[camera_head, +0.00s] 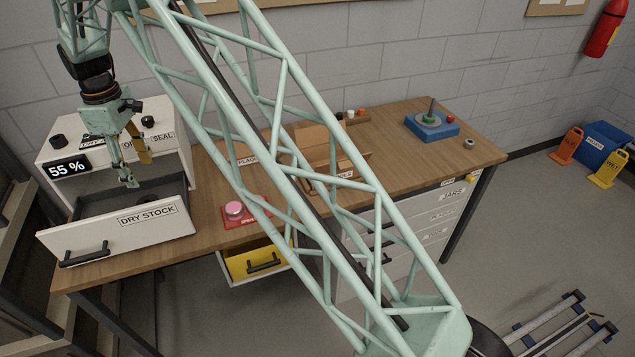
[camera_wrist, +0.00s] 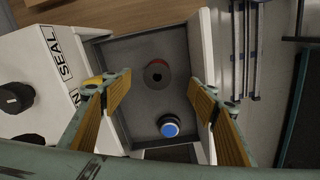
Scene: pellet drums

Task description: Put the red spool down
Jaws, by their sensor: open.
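The red spool (camera_wrist: 157,75) lies in the open dry-stock drawer (camera_wrist: 185,48), seen from above in the wrist view with a dark top, a dark centre hole and a red edge. My gripper (camera_wrist: 161,78) is open above the drawer, and its two wood-faced fingers stand apart on either side of the spool with gaps. In the head view my gripper (camera_head: 138,172) hangs over the pulled-out drawer (camera_head: 120,232). The spool cannot be made out there.
A blue-topped round item (camera_wrist: 169,126) stands in the drawer near the spool. The white cabinet (camera_head: 170,113) shows 55 %. A pink button (camera_head: 234,209) and a blue base with a green disc (camera_head: 432,123) are on the desk. A yellow drawer (camera_head: 257,261) is open below.

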